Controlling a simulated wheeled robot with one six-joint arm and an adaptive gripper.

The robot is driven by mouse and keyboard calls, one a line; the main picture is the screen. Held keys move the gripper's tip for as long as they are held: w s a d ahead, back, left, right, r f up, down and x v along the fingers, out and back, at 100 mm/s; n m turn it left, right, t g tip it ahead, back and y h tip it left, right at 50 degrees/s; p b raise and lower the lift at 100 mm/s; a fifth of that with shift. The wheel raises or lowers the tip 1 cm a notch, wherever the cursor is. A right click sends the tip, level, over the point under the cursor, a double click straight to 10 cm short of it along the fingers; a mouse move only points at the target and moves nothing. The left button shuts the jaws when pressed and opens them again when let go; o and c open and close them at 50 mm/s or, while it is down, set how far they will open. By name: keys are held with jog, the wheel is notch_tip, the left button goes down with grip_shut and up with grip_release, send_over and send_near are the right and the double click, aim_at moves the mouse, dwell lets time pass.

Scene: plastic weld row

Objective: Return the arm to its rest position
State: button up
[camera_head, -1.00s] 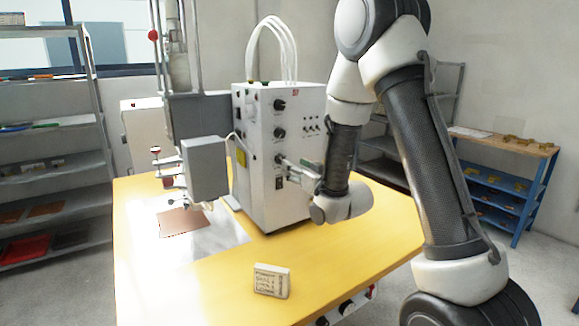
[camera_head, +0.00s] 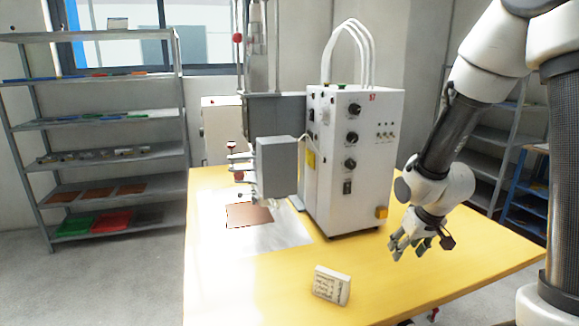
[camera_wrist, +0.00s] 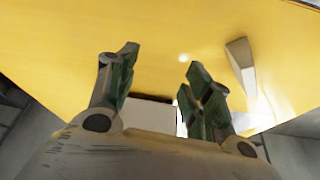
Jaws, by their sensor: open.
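My gripper (camera_head: 412,243) hangs over the right part of the yellow table (camera_head: 465,262), to the right of the white control box. Its fingers point down and to the left and are apart with nothing between them. In the wrist view my gripper (camera_wrist: 155,88) also shows its two fingers spread over the yellow tabletop (camera_wrist: 60,40). My arm is folded at the right side of the head view.
A small white labelled block (camera_head: 331,285) stands near the front edge. A brown sheet (camera_head: 250,215) lies at the left. Shelves (camera_head: 110,187) stand behind.

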jog(key=s+d+r+m, duration=0.1)
jog(key=s+d+r, duration=0.1)
jog(key=s+r, duration=0.8)
jog(key=s+d+r, duration=0.3)
jog(key=s+r, duration=0.7)
jog(key=shift+s+r+m+h, duration=0.2)
jog(key=shift+s+m+h, duration=0.1)
jog(key=shift+s+m, duration=0.1)
jog(key=shift+c, duration=0.3)
